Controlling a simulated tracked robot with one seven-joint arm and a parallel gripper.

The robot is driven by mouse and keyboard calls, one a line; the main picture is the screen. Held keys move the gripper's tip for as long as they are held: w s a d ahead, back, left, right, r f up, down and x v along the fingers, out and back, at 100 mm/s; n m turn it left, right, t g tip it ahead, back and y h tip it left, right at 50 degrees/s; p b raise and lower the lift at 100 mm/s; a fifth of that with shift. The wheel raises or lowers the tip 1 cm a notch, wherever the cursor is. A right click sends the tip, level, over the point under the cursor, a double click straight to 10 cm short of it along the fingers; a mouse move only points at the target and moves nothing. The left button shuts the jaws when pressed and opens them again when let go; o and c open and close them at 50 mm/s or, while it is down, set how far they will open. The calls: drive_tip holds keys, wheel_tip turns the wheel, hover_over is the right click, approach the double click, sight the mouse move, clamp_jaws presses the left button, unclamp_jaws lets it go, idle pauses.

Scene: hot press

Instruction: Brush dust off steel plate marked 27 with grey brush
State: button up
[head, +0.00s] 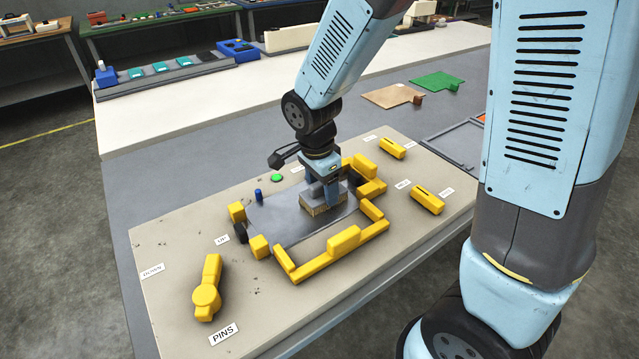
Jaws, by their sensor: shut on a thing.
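The steel plate (285,222) lies flat on the beige board, framed by yellow blocks. My gripper (329,186) points down over the right part of the plate. It is shut on the grey brush (324,203), whose tan bristles face down at the plate's surface. I cannot tell whether the bristles touch the plate. No number 27 is readable on the plate from here. The plate's right end is partly hidden by my gripper and the brush.
Yellow blocks (340,242) border the plate. A yellow lever (207,290) stands near the PINS label (223,334). A green button (277,178) and blue peg (258,196) are behind the plate. Dark specks lie on the beige board (180,236). Green (437,82) and tan (391,96) sheets lie beyond.

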drive_tip(key=shift+s+d, duration=0.35)
drive_tip(key=shift+s, duration=0.2)
drive_tip(key=shift+s, duration=0.1)
drive_tip(key=shift+s+d+f, duration=0.15)
drive_tip(key=shift+s+d, duration=0.35)
drive_tip(key=shift+s, duration=0.25)
drive_tip(key=shift+r, duration=2.3)
drive_tip(key=shift+r, duration=2.55)
